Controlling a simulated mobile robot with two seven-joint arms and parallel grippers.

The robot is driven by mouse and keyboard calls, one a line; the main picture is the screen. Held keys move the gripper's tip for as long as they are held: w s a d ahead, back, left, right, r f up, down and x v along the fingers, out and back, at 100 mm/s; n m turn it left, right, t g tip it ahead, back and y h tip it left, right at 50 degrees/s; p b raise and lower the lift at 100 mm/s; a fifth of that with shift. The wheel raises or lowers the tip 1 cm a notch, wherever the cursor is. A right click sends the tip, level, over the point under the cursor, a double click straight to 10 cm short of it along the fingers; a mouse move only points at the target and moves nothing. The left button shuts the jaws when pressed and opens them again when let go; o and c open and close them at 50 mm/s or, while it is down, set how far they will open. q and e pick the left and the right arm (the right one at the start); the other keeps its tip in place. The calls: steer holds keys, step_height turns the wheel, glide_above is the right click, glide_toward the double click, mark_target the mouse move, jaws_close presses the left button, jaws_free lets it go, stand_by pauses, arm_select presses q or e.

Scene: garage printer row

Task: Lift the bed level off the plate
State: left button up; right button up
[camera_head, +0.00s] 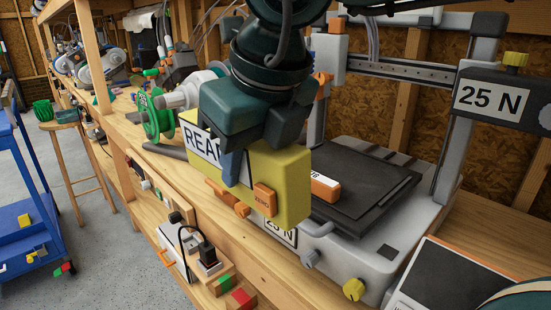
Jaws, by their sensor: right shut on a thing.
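My right gripper (235,170) comes down from the top middle, its blue finger against the front face of a yellow block (285,172) with a white label starting "REA". It is shut on this block, which hangs over the printer's front left. Whether the block touches anything below is hidden. An orange piece with a white label (325,188) lies on the dark plate (368,185) of the printer, partly hidden behind the block. I cannot tell for sure which of these is the bed level. My left gripper is not in view.
The grey printer (385,262) has an upright frame and a dark "25 N" box (492,98) at right. A green spool (157,118) stands left of the gripper. A small plugged-in device (206,260) sits below the bench front. A blue cart (22,195) stands far left.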

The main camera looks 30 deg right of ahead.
mark_target(241, 199)
steer(key=shift+s+a+r+y, duration=0.1)
steer(key=shift+a+r+y, duration=0.1)
steer(key=shift+a+y, duration=0.3)
steer(key=shift+a+f, duration=0.1)
steer(key=shift+f+b, duration=1.6)
steer(key=shift+b, duration=0.35)
steer(key=shift+f+b, duration=0.3)
steer(key=shift+f, duration=0.1)
steer(key=shift+f+b, duration=0.25)
steer(key=shift+b, duration=0.25)
